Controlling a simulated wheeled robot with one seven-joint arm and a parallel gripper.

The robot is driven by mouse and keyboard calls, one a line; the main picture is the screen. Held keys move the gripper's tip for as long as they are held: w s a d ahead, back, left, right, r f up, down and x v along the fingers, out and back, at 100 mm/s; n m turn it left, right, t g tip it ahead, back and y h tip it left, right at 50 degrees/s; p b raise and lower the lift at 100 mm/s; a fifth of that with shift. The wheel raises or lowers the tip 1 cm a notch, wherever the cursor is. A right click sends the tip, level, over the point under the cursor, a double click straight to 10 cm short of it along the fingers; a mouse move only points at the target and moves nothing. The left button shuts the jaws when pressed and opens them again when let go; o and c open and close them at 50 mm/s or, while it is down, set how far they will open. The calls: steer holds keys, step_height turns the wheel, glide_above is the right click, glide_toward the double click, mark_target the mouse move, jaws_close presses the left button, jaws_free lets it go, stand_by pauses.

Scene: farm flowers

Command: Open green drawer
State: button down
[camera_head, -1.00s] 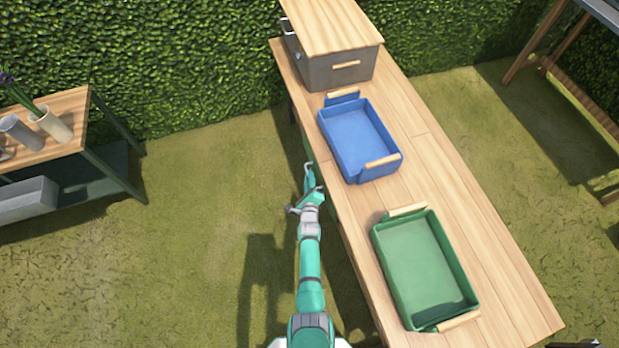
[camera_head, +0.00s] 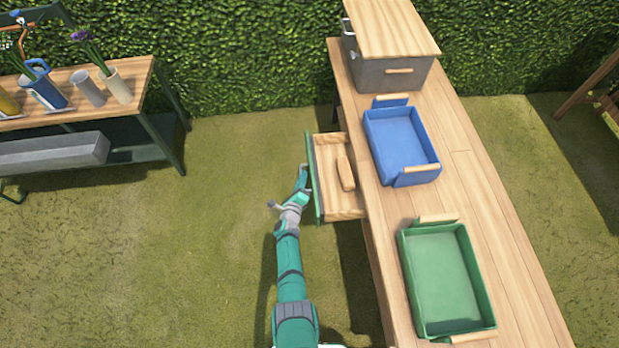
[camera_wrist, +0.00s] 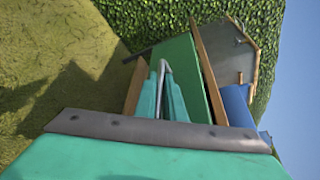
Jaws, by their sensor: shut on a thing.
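The green drawer (camera_head: 314,178) stands pulled out from the left side of the wooden table, its wooden inside showing from above in the head view. A small wooden block-like piece (camera_head: 346,173) lies inside it. The drawer's green front also shows in the wrist view (camera_wrist: 183,70). My gripper (camera_head: 303,180) is at the outer face of the drawer front. In the wrist view its fingers (camera_wrist: 163,92) are closed around a thin grey metal handle (camera_wrist: 165,68). The fingertips are partly hidden in the head view.
The table (camera_head: 475,190) bears a blue tray (camera_head: 428,180), a green tray (camera_head: 488,318) and a grey wood-topped box (camera_head: 375,72). A shelf (camera_head: 150,75) with vases stands at the left by the hedge. Grass left of the drawer is clear.

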steer(key=a, duration=0.3)
steer(key=shift+s+a, duration=0.2)
steer(key=shift+a, duration=0.2)
steer(key=shift+d, duration=0.1)
steer(key=c, duration=2.1)
jaws_free()
steer(key=v, duration=1.1)
steer(key=shift+w+r, duration=0.1)
